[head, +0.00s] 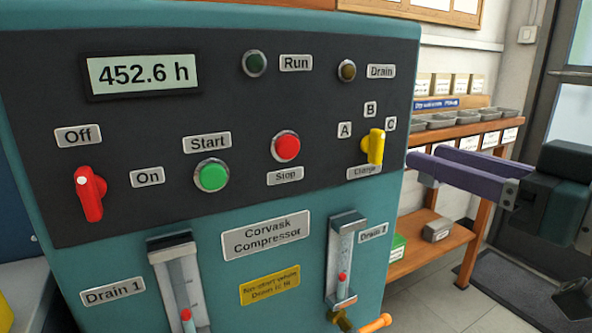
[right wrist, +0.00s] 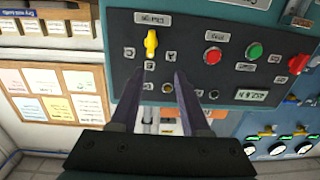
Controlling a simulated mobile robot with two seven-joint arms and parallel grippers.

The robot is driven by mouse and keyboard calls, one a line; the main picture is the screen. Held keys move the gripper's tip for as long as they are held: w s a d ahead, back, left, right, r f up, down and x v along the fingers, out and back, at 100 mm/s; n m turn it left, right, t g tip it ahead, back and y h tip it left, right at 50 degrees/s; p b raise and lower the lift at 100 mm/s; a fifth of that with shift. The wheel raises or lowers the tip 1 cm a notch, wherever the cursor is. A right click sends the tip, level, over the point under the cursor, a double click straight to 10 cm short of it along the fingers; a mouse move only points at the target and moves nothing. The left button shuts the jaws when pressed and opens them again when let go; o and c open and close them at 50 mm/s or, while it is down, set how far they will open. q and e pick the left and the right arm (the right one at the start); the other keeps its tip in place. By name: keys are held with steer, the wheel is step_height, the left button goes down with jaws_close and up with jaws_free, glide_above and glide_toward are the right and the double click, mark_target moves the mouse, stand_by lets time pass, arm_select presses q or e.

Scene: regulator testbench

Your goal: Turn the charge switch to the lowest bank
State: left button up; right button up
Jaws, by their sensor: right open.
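The charge switch is a yellow knob (head: 375,147) at the right end of the dark compressor panel, above the "Charge" label (head: 364,172). Labels A (head: 344,130), B (head: 370,110) and C (head: 390,124) arc over it. The knob stands nearly upright, its top leaning slightly right; its exact setting is hard to tell. My right gripper (head: 423,157) is open and empty, right of the knob and apart from it, with purple fingers pointing left. In the right wrist view, the knob (right wrist: 151,43) appears upside down beyond the fingertips of the gripper (right wrist: 160,75). My left gripper is not in view.
A red Off/On switch (head: 90,193), green Start button (head: 212,175) and red Stop button (head: 286,147) share the panel. Two drain gauges sit below, the right one (head: 345,260) under the knob. A wooden shelf (head: 465,135) with trays stands behind the gripper.

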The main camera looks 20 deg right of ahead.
mark_target(383, 141)
steer(key=shift+h, duration=0.3)
steer(key=w, duration=0.3)
steer(key=w+p, duration=0.1)
steer(key=w, duration=0.4)
steer(key=shift+w+d+f, duration=0.3)
steer(key=shift+w+d, duration=0.05)
steer(key=shift+w, duration=0.05)
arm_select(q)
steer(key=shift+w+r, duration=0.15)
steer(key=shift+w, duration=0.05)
arm_select(e)
steer(key=shift+w, duration=0.65)
steer(key=shift+c, duration=0.3)
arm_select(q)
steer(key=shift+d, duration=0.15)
arm_select(e)
jaws_close()
